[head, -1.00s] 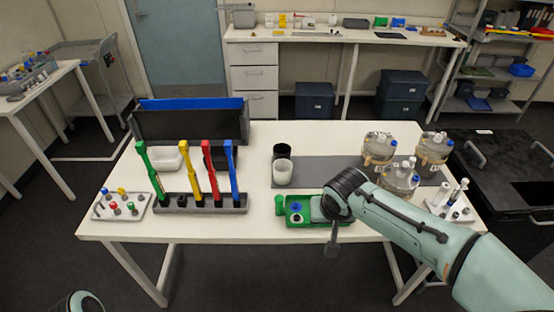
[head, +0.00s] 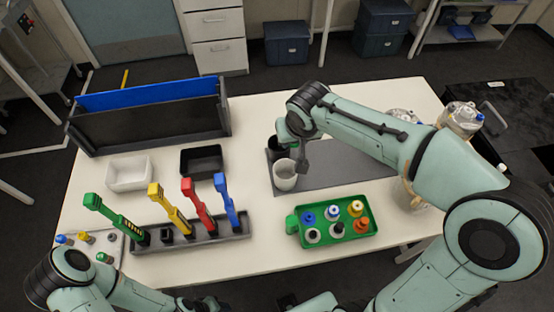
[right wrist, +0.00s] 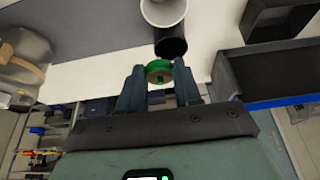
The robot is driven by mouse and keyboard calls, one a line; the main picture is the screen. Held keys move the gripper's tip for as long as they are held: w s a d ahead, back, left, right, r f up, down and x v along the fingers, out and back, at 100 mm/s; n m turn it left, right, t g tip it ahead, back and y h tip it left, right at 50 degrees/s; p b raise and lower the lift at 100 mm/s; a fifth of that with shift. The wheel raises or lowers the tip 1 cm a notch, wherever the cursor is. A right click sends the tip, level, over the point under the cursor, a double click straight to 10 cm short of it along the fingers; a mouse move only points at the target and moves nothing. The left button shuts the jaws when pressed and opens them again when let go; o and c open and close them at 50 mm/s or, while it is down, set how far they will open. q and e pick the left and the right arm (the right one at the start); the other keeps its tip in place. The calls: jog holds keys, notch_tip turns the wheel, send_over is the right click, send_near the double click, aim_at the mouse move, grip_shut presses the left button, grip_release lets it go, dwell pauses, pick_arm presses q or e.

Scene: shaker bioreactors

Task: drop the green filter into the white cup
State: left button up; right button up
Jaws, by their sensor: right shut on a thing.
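The green filter (right wrist: 159,71) is clamped between the two fingers of my right gripper (right wrist: 160,88) in the right wrist view. In the head view my right gripper (head: 294,150) is at the cups, and the filter is mostly hidden there. The white cup (head: 285,178) stands upright on a grey mat, just in front of the black cup. In the right wrist view the white cup (right wrist: 163,12) lies at the top edge, beyond the black cup (right wrist: 171,47), which is nearest the filter. My left arm shows at the lower left, but its fingers do not.
A green tray (head: 334,238) with several coloured bottles stands in front of the grey mat (head: 345,163). A rack (head: 203,238) of coloured tools stands left, with white (head: 130,172) and black (head: 202,160) bins behind. Large jars (head: 462,117) stand at right.

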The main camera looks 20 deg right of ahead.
jog(key=shift+s+f, duration=0.2)
jog(key=shift+f, duration=0.3)
pick_arm(q)
jog(key=s+f+b, duration=0.2)
jog(key=f, duration=0.1)
jog(key=f+b, duration=0.1)
jog(key=shift+s+f, duration=0.15)
jog(key=shift+s, duration=0.25)
pick_arm(e)
notch_tip(320, 180, down, 5)
jog(key=shift+r, duration=0.1)
jog(key=o, duration=1.1)
jog(key=shift+o, duration=0.2)
pick_arm(q)
jog(key=shift+w+r+p, duration=0.3)
jog(key=shift+r, duration=0.3)
pick_arm(e)
jog(key=v, duration=1.3)
jog(key=shift+s, duration=0.2)
